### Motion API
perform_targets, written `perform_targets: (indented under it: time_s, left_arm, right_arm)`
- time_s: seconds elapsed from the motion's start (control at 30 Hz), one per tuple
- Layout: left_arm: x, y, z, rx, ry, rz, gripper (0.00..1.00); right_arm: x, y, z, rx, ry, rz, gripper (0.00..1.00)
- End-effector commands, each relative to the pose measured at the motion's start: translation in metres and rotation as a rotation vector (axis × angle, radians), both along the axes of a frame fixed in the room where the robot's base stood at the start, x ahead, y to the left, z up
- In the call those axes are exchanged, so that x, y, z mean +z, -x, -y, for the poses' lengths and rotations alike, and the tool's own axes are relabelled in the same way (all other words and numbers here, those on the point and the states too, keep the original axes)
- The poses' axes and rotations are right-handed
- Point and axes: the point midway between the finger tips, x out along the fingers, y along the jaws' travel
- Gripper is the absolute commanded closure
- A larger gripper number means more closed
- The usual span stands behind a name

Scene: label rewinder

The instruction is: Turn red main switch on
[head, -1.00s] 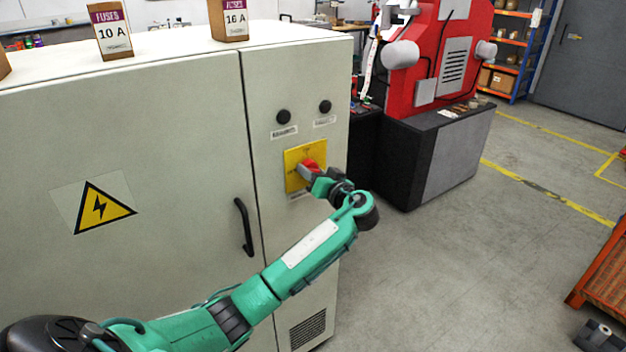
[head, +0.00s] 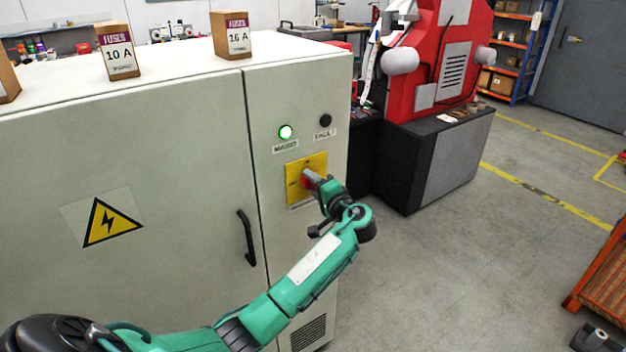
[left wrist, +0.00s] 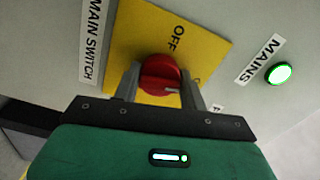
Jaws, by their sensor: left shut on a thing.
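The red main switch (head: 308,182) sits on a yellow plate (head: 318,162) on the front of the grey cabinet. In the left wrist view the round red knob (left wrist: 160,75) shows in front of the yellow plate, with OFF printed on it and a MAIN SWITCH label beside it. My left gripper (head: 315,178) is at the switch; in the left wrist view its two fingers (left wrist: 160,88) are on either side of the red knob, shut on it. The MAINS lamp (head: 286,132) is lit green. The FAULT lamp (head: 325,121) is dark. My right gripper is not in view.
A black door handle (head: 246,238) stands out from the cabinet left of my arm. Fuse boxes (head: 232,36) stand on the cabinet top. A red machine (head: 440,60) on a dark base is to the right.

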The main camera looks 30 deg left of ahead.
Motion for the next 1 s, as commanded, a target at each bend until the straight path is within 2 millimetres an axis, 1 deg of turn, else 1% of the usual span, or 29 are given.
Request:
perform_targets:
  time_s: [0.03,0.1,0.4,0.97,1.0]
  left_arm:
    - [0.003,0.000,0.000,-0.001,-0.012,-0.030,0.80]
    - [0.003,0.000,0.000,-0.001,-0.029,-0.070,0.80]
    - [0.002,0.000,0.001,-0.003,-0.076,-0.180,0.80]
    - [0.000,-0.001,0.001,-0.003,-0.087,-0.209,0.80]
    - [0.000,-0.001,0.001,-0.003,-0.087,-0.209,0.54]
  right_arm:
    - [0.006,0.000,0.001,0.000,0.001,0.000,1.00]
    - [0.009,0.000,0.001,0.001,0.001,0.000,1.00]
    - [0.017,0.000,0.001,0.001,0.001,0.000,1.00]
    - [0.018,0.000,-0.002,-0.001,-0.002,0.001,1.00]
    - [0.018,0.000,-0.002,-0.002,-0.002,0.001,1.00]
